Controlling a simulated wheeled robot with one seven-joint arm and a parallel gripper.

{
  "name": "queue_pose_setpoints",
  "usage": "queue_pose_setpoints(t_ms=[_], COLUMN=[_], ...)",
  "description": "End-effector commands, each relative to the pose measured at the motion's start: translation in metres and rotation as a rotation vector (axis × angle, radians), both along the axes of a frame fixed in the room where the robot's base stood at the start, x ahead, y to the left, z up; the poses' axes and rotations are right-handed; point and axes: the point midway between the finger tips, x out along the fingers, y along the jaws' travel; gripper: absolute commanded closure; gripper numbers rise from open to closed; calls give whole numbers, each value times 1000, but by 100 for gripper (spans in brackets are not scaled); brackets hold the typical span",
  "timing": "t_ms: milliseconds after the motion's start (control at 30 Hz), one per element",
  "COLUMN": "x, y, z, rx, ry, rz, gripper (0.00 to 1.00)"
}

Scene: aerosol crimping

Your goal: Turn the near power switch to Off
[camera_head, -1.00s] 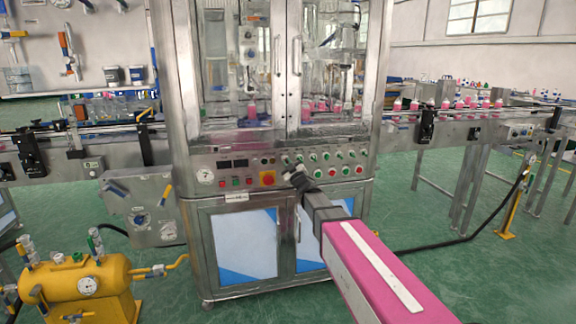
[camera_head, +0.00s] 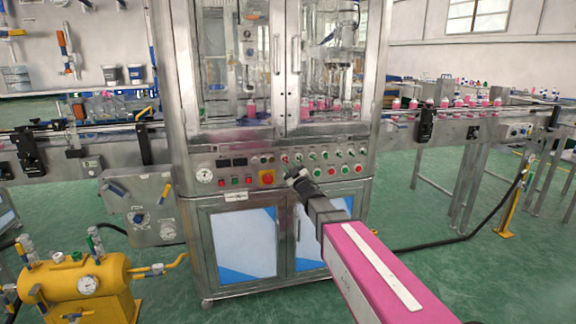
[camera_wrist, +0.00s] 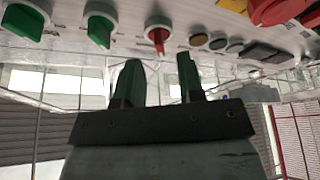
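The front control panel of the machine carries a row of rotary switches. In the wrist view a red-handled switch (camera_wrist: 158,36) stands ahead of the gap between my fingers, apart from them. Green-handled switches (camera_wrist: 99,29) sit to its left there. In the head view the red-handled one (camera_head: 284,158) is at the left end of the row. A larger red and yellow rotary switch (camera_head: 267,177) sits lower left; its edge also shows in the wrist view (camera_wrist: 272,10). I cannot tell which is the near power switch. My gripper (camera_head: 291,179) is open and empty; its fingers (camera_wrist: 160,65) are spread.
Small push buttons (camera_wrist: 200,40) lie between the red-handled switch and the red and yellow one. Glass doors (camera_head: 325,70) are above the panel and cabinet doors (camera_head: 240,240) below. A yellow tank (camera_head: 80,285) stands at the lower left.

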Motion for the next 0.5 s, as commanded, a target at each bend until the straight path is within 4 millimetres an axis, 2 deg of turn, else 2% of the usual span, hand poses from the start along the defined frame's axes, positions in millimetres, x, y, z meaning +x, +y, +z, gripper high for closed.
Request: queue_pose_setpoints(t_ms=[33, 233, 367, 500], x=[-12, -44, -56, -59], y=[-6, -22, -29, -31], z=[-3, -15, -21, -23], rx=[0, -1, -1, -2], ry=[2, 1, 0, -1], rz=[-1, -1, -1, -1], gripper=[65, 65, 65, 65])
